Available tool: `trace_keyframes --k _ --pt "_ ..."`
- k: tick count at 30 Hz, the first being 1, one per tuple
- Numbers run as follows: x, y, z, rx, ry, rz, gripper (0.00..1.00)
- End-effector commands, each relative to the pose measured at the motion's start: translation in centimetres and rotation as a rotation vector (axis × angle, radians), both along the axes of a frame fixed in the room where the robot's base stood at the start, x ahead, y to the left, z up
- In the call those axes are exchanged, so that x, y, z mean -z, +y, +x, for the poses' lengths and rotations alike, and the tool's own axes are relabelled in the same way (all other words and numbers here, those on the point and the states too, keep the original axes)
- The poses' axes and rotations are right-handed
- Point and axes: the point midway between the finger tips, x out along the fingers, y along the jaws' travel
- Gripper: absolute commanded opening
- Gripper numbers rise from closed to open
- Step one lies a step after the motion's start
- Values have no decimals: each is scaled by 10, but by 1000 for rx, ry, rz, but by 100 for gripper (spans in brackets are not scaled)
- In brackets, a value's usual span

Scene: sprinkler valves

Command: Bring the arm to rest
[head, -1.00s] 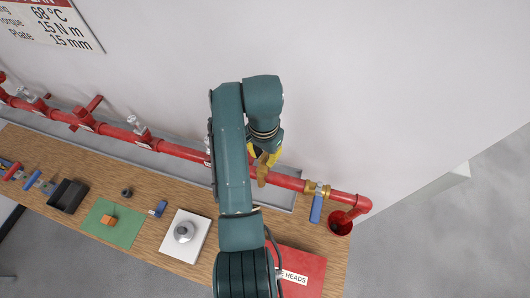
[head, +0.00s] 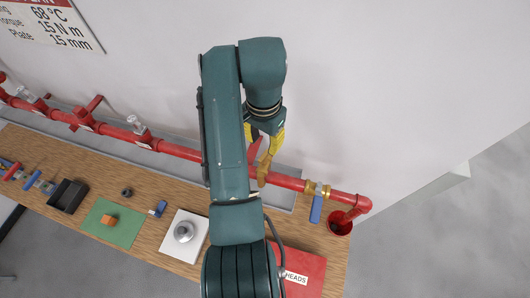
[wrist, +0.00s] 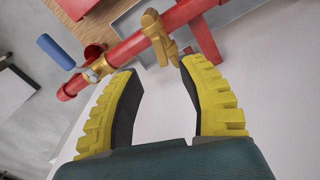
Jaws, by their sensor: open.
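My arm (head: 225,130) rises from the bottom of the head view and bends over at the top. My gripper (head: 262,155) hangs from it over the red pipe, its yellow fingers partly hidden behind the arm. In the wrist view my gripper (wrist: 157,72) is open, with nothing between the dark finger pads. The red pipe (wrist: 130,50) with a brass fitting (wrist: 152,25) lies beyond the fingertips. I cannot tell how close the fingers are to the pipe.
A blue-handled valve (head: 316,208) sits on the pipe (head: 345,196) at right. The wooden bench (head: 140,232) bears a green mat (head: 125,233), a black tray (head: 68,196), a white plate (head: 196,247) with a metal disc, and a red box (head: 310,268).

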Motion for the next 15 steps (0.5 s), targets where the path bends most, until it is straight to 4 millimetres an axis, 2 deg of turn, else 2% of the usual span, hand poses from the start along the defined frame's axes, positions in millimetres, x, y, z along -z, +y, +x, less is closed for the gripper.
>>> trace_keyframes --k 11,15 --pt "0 0 0 0 -1 -1 41" --pt "-3 -2 16 -28 -102 8 41"
